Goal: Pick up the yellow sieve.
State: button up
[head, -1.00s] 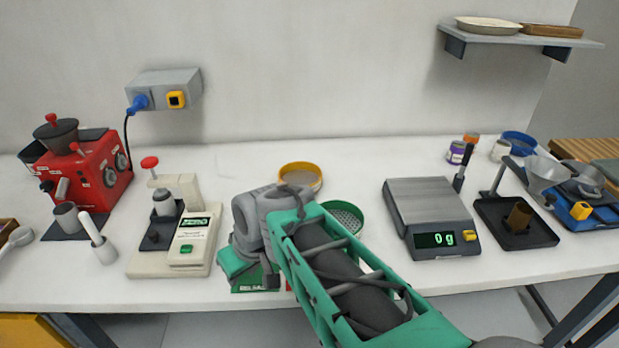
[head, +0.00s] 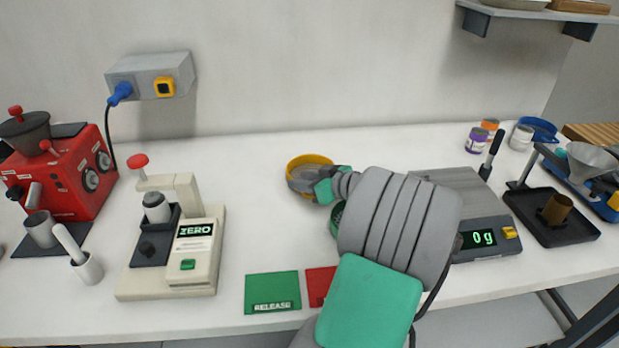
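The yellow sieve (head: 297,172) is a round yellow-rimmed ring on the white table, left of the middle of the back area. My gripper (head: 326,187) is at its right front side, small and partly hidden by my own grey and green arm. The gripper overlaps the sieve's right edge in this view. I cannot tell whether the fingers touch the rim or whether they are open or shut. The sieve's right part is hidden.
A green sieve (head: 336,219) sits in front, mostly hidden by my arm. Green (head: 272,291) and red (head: 318,285) mats lie at the front edge. A cream ZERO device (head: 190,262) stands left, a scale (head: 484,240) right. The table left of the sieve is clear.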

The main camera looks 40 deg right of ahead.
jog(key=shift+x, duration=1.1)
jog(key=shift+a, duration=0.1)
grip_shut()
